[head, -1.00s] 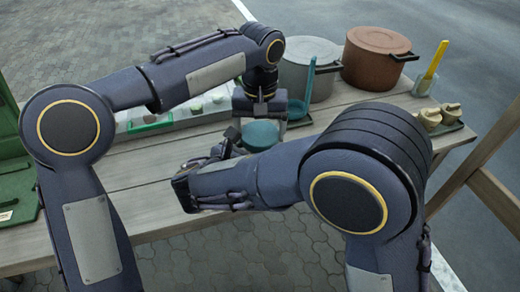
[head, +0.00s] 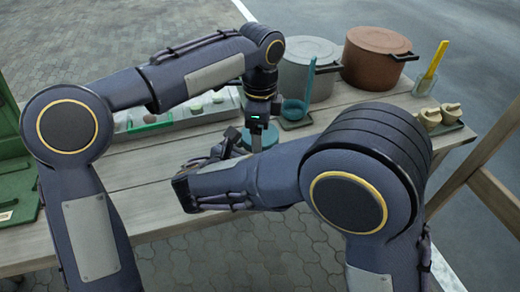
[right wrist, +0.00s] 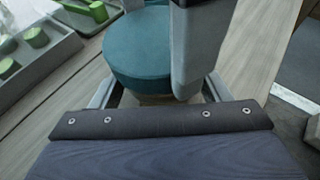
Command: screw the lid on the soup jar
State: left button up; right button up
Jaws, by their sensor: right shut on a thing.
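The teal lid (head: 270,137) sits on top of the soup jar, partly covered by my grippers. In the right wrist view the lid (right wrist: 137,50) fills the upper middle, and a small pale part of the jar (right wrist: 150,100) shows beneath it. My right gripper (right wrist: 158,92) is shut on the jar, one finger on each side, below the lid. My left gripper (head: 256,138) points straight down over the lid. One of its fingers stands at the lid's right side in the right wrist view; its other finger is hidden, so its grip is unclear.
A grey pot (head: 308,68) and a brown pot (head: 377,55) stand behind. A blue ladle (head: 296,108) stands on a small tray right of the jar. A long tray (head: 190,108) with green items lies left. Small clay pieces (head: 430,117) stand at right.

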pick_arm(q)
jog(key=o, duration=1.1)
jog(key=shift+c, duration=0.2)
jog(key=shift+r, duration=2.3)
jog(key=shift+c, duration=0.3)
jog(key=n, duration=0.3)
jog(key=shift+r, duration=0.35)
jog(key=n, duration=0.2)
jog(key=r+n, duration=0.1)
jog(key=n, duration=0.1)
jog(key=shift+n, duration=0.4)
jog(key=n, duration=0.3)
jog(key=r+n, duration=0.1)
jog(key=n, duration=0.2)
jog(key=shift+r, duration=0.15)
